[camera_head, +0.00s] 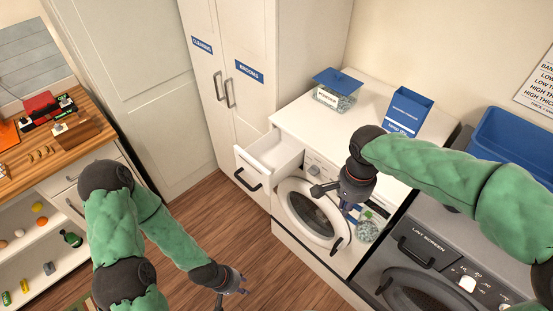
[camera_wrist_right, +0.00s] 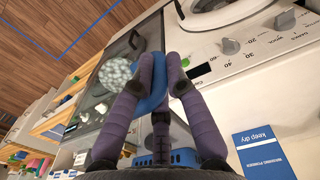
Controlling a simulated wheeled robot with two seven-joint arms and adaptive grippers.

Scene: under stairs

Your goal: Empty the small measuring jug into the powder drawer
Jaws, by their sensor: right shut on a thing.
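The small measuring jug (camera_head: 367,231) is clear, with pale speckled granules inside. My right gripper (camera_head: 346,205) is shut on its blue handle, which shows between the fingers in the right wrist view (camera_wrist_right: 155,97); the granules (camera_wrist_right: 115,72) show there too. The jug is held at the front of the washing machine, right of its round door; its exact tilt is hard to tell. The powder drawer (camera_head: 272,155) is pulled out at the machine's upper left, apart from the jug, and looks empty. My left gripper (camera_head: 231,291) is low over the floor, empty, with fingers apart.
On the washing machine top (camera_head: 335,122) stand a lidded clear box (camera_head: 336,92) and a blue washing powder box (camera_head: 407,112). A dryer (camera_head: 440,255) with a blue basket (camera_head: 510,140) is at right. A tall cupboard (camera_head: 235,55) is behind the drawer. A wooden counter (camera_head: 65,150) is at left.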

